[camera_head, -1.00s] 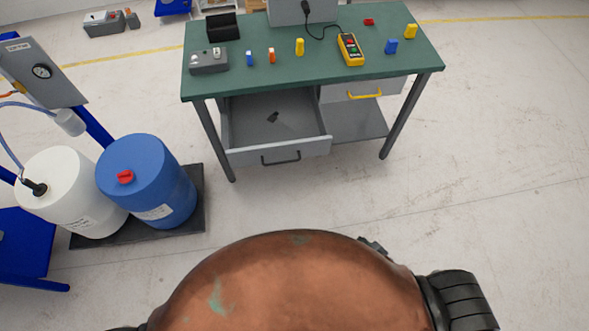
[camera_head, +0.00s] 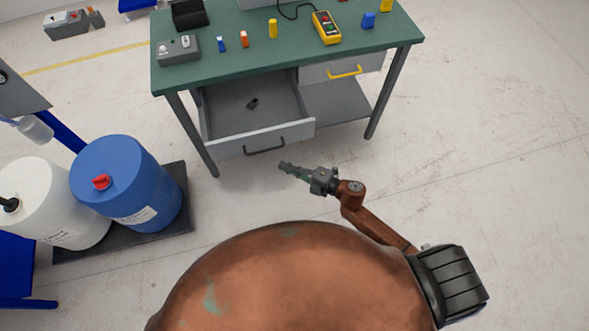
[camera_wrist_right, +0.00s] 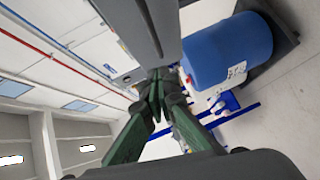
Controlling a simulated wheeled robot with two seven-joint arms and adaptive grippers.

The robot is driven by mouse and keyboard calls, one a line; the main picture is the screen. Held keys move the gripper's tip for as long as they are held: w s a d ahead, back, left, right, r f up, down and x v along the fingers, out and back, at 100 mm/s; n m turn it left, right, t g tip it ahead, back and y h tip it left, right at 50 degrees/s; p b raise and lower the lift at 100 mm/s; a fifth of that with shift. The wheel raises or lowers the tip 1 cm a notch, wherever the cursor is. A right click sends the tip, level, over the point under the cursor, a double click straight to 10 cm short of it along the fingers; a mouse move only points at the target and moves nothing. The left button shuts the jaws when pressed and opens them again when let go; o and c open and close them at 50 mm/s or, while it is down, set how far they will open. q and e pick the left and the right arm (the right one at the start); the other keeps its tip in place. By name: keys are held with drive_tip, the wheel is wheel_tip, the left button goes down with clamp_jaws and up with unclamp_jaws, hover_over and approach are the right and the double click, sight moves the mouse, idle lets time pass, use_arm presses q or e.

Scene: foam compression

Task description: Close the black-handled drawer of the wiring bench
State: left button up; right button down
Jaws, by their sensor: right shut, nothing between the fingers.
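The wiring bench (camera_head: 240,65) has a green top and grey legs. Its black-handled drawer (camera_head: 225,135) stands pulled out, with a small dark object (camera_head: 252,103) lying inside. The black handle (camera_head: 264,146) is on the drawer's front face. My right gripper (camera_head: 283,166) is shut and empty, just in front of the drawer front and a little right of the handle, apart from it in the picture. In the right wrist view its green fingers (camera_wrist_right: 157,85) meet at the tips, with a grey panel close above. My left gripper is not in view.
A yellow-handled drawer (camera_head: 340,70) to the right is shut. A blue drum (camera_head: 125,180) and a white drum (camera_head: 45,205) stand on a dark pallet (camera_head: 180,210) at left. Small parts and a yellow meter (camera_head: 326,27) are on the bench. Floor at right is clear.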

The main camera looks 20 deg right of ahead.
drive_tip(key=w+a+f, duration=0.1)
drive_tip(key=w+a, duration=0.1)
drive_tip(key=w, duration=0.4)
drive_tip(key=shift+w+a+f+b, duration=0.25)
drive_tip(key=shift+w+a+b, duration=0.05)
drive_tip(key=shift+a, duration=0.1)
drive_tip(key=shift+w+d, duration=0.1)
